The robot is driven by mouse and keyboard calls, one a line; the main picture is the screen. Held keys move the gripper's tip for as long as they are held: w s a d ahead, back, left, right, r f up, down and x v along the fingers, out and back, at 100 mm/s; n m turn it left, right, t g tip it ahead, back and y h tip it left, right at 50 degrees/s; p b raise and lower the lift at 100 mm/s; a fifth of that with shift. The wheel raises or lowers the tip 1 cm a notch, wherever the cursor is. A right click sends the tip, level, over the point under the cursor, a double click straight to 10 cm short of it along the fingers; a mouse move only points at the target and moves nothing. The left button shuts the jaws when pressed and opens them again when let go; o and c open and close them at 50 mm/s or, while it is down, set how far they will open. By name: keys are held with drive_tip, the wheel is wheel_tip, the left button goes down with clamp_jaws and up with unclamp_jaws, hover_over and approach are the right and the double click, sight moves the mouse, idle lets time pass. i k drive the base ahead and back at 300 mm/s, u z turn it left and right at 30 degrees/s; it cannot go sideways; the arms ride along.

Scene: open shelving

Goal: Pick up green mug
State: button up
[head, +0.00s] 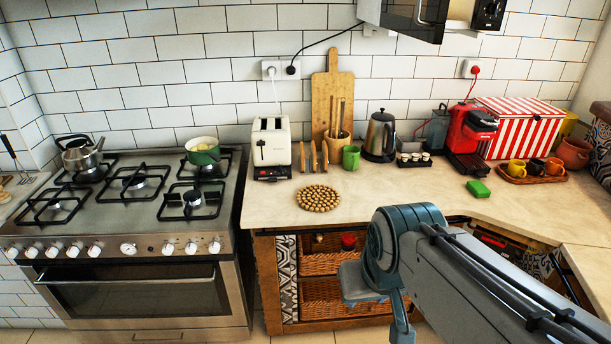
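The green mug (351,157) stands upright on the beige counter (400,195), in front of the wooden cutting board and left of the kettle. Nothing covers it from the head camera. My arm reaches in from the lower right. Its end, with what looks like my gripper (378,300), hangs in front of the counter's edge, nearer the camera and lower than the mug. It is well apart from the mug. The fingers are not clear enough to show whether they are open or shut.
A round beaded trivet (319,198) lies in front of the mug. A toast rack (313,157) and toaster (271,148) stand left, the kettle (380,136) and a small black tray (414,160) right. A green sponge (478,188) lies farther right. The counter's front middle is clear.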

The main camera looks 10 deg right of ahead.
sight(351, 154)
drive_tip(key=z, duration=0.85)
drive_tip(key=i, duration=1)
drive_tip(key=u, duration=0.4)
drive_tip(key=i, duration=0.8)
drive_tip(key=u, duration=0.75)
